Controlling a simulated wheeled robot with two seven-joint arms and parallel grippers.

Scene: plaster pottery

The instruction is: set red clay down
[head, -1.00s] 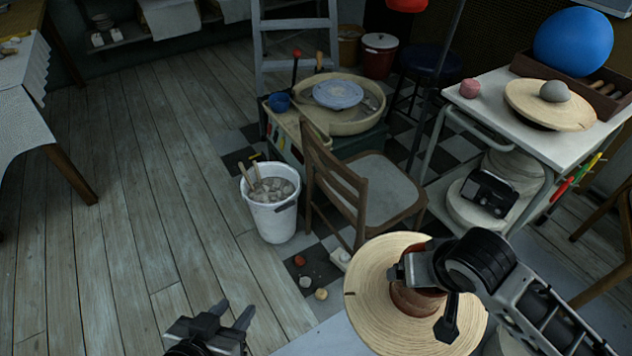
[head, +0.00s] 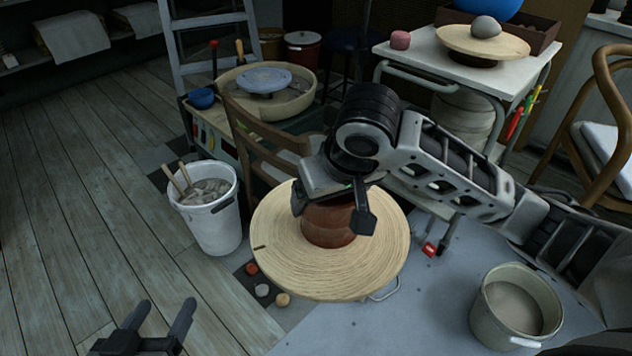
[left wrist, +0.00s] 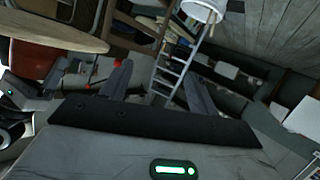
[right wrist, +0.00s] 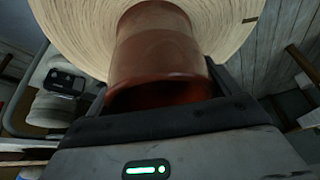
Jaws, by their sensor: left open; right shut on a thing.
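The red clay (head: 328,226) is a reddish-brown cylinder over the middle of a round pale wooden disc (head: 290,265). It looks upright; whether its base touches the disc I cannot tell. My right gripper (head: 335,200) is shut on its upper part from above and partly hides it. In the right wrist view the clay (right wrist: 155,50) fills the space between the fingers, with the disc behind it. My left gripper (head: 163,312) is open and empty at the lower left, apart from the disc. The left wrist view shows its spread fingers (left wrist: 157,85).
A white bucket with tools (head: 210,220) stands left of the disc. A wooden chair (head: 265,150) is just behind. Small lumps (head: 262,290) lie on the floor. A grey bucket (head: 515,310) stands at lower right. A white table (head: 405,62) is behind right. The left floor is clear.

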